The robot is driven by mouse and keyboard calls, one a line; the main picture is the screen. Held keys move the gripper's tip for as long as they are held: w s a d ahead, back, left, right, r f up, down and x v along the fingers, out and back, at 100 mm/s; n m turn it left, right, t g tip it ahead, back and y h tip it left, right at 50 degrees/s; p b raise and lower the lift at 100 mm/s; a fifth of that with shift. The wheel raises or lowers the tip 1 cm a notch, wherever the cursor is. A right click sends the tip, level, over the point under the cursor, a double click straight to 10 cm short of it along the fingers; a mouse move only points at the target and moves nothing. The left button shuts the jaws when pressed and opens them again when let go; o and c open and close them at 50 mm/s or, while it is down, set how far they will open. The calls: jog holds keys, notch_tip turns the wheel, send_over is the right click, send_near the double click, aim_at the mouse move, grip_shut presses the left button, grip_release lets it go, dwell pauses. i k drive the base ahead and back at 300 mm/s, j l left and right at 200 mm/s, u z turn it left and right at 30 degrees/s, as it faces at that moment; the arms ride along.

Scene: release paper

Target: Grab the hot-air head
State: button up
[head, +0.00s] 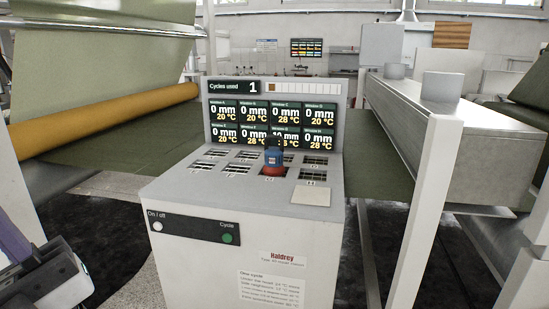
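The hot-air head (273,157) is a small upright piece with a dark top, a blue body and a reddish base. It stands on the sloping top of the light grey console (200,190), on or over one of the slotted windows in the front row, right of centre. My gripper's fingertips do not show in the head view. A dark and grey part with a purple edge shows at the lower left; I cannot tell what it is.
A display (277,103) behind the windows reads 1 cycle used, with 20 and 28 °C values. A white switch (157,226) and green button (228,238) are on the front. A yellow roller (110,118) lies left; a long metal housing (440,130) and white post (428,210) stand right.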

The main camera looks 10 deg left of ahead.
aim_at(273, 166)
jog(key=i+j, duration=0.15)
jog(key=j, duration=0.2)
jog(key=i+j, duration=0.15)
jog(key=j, duration=0.2)
jog(key=i+j, duration=0.15)
jog(key=j, duration=0.2)
jog(key=i+j, duration=0.15)
jog(key=j, duration=0.15)
jog(key=i+j, duration=0.2)
jog(key=j, duration=0.15)
jog(key=i+j, duration=0.15)
jog(key=j, duration=0.2)
